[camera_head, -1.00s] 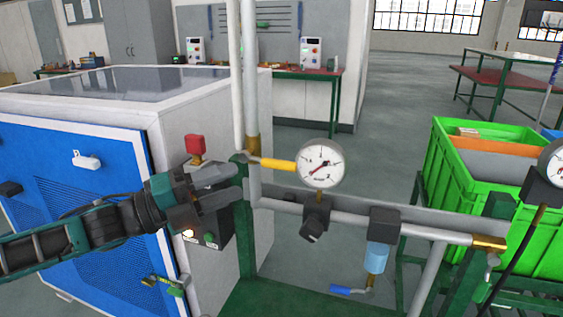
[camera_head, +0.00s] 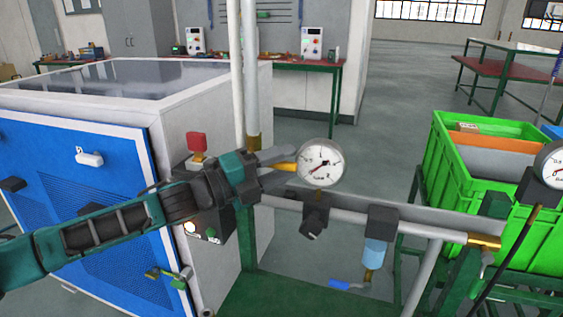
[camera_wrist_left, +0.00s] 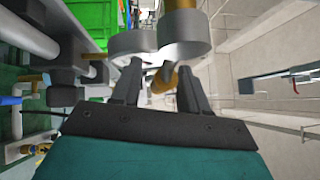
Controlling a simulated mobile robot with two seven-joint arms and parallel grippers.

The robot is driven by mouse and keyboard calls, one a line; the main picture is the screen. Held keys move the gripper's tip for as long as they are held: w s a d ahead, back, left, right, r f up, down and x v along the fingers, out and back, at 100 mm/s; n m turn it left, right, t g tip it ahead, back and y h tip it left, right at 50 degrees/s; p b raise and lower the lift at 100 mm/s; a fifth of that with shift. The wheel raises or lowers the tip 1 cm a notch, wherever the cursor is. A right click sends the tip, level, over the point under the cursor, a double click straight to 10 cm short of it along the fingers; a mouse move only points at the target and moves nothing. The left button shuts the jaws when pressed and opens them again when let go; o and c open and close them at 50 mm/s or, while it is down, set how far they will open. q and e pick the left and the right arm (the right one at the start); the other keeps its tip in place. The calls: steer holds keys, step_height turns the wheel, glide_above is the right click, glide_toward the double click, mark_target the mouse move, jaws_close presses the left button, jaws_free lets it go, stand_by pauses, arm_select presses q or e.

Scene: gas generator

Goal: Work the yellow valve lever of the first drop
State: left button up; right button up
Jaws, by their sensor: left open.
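The yellow valve lever (camera_head: 286,167) sits on the vertical pipe, just left of a round white gauge (camera_head: 320,163). In the head view my left gripper (camera_head: 282,165) reaches it from the left, one finger above and one below. The gripper is open and hides most of the lever and its valve. In the left wrist view the yellow lever (camera_wrist_left: 163,79) shows in the gap between the fingers of my left gripper (camera_wrist_left: 157,62). I cannot tell whether a finger touches it. My right gripper is not in view.
A horizontal pipe (camera_head: 345,216) with a hanging blue-bowled filter (camera_head: 375,252) runs right below the gauge. A blue and white cabinet (camera_head: 100,205) stands left, with a red button (camera_head: 196,143) near my arm. Green crates (camera_head: 470,190) stand right.

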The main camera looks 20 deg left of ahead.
arm_select(q)
steer(key=shift+c, duration=0.3)
jaws_close()
stand_by(0.4)
